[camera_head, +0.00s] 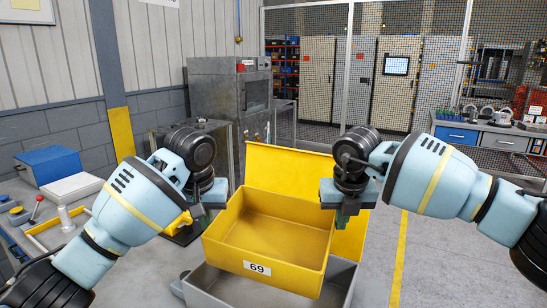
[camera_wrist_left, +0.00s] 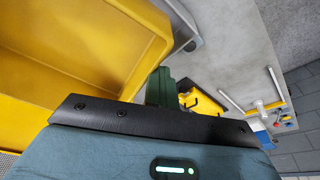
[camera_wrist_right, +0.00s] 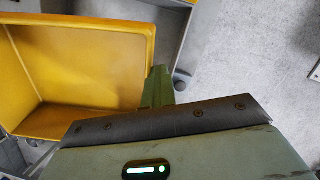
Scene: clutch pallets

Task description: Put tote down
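An empty yellow tote with a "69" label (camera_head: 257,269) is in front of me in the head view, over a grey container (camera_head: 210,295). Whether it rests on that container or hangs above it, I cannot tell. My left gripper (camera_head: 197,214) is at the tote's left side, and its green finger (camera_wrist_left: 160,88) is beside the wall in the left wrist view. My right gripper (camera_head: 343,215) is at the right side, and its green finger (camera_wrist_right: 157,88) meets the rim in the right wrist view. Finger gaps and any grip on the walls are hidden.
Another yellow container (camera_head: 290,166) stands right behind the tote. A workbench with a blue box (camera_head: 50,165) is at the left. A grey machine (camera_head: 228,95) stands at the back. Grey floor with a yellow line (camera_head: 400,250) is clear at the right.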

